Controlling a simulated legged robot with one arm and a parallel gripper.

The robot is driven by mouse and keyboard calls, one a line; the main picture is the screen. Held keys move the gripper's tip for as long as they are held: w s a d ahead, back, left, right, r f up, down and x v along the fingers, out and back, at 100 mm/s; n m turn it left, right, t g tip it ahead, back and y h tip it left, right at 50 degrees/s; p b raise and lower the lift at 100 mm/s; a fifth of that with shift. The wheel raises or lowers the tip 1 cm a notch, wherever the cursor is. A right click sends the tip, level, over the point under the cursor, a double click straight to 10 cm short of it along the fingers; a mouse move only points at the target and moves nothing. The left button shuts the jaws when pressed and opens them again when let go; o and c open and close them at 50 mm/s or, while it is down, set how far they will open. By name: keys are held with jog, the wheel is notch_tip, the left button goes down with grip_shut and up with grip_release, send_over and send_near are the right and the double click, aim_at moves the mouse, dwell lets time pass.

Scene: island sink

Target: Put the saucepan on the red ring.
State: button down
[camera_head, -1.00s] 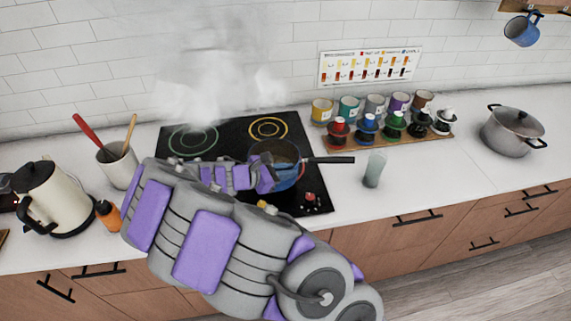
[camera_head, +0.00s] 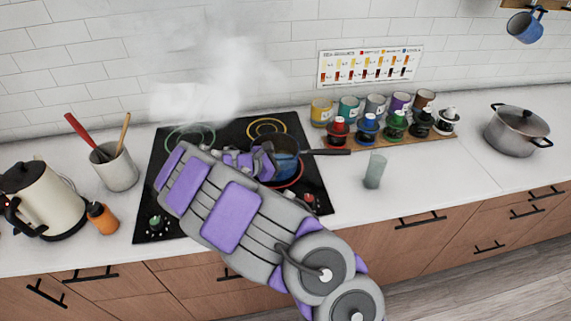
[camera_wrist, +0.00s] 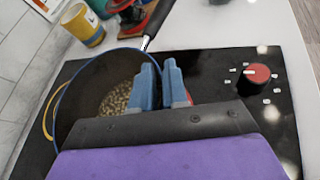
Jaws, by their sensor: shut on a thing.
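The saucepan (camera_head: 287,163) is dark inside with a blue outside, and its dark handle (camera_head: 325,152) points right. It is over the right side of the hob. The front arc of the red ring (camera_head: 297,178) shows below it; the rest is hidden by the pan and my arm. In the wrist view the saucepan (camera_wrist: 85,95) has a blue rim and grainy contents, and a bit of red ring (camera_wrist: 188,97) shows beside a finger. My gripper (camera_wrist: 162,80) is shut on the saucepan's near wall. I cannot tell whether the pan touches the hob.
The yellow ring (camera_head: 267,127) is behind the pan and the green ring (camera_head: 190,135) is at the back left, under steam. A glass (camera_head: 375,171) stands right of the hob. Jars and bottles on a board (camera_head: 440,133) stand behind the handle's end. A kettle (camera_head: 45,200) is left.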

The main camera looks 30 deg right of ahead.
jog(key=shift+a, duration=0.1)
jog(key=c, duration=1.3)
grip_release()
jog(key=shift+a+r, duration=0.1)
jog(key=shift+a, duration=0.15)
jog(key=shift+o, duration=0.8)
jog(key=shift+d, duration=0.1)
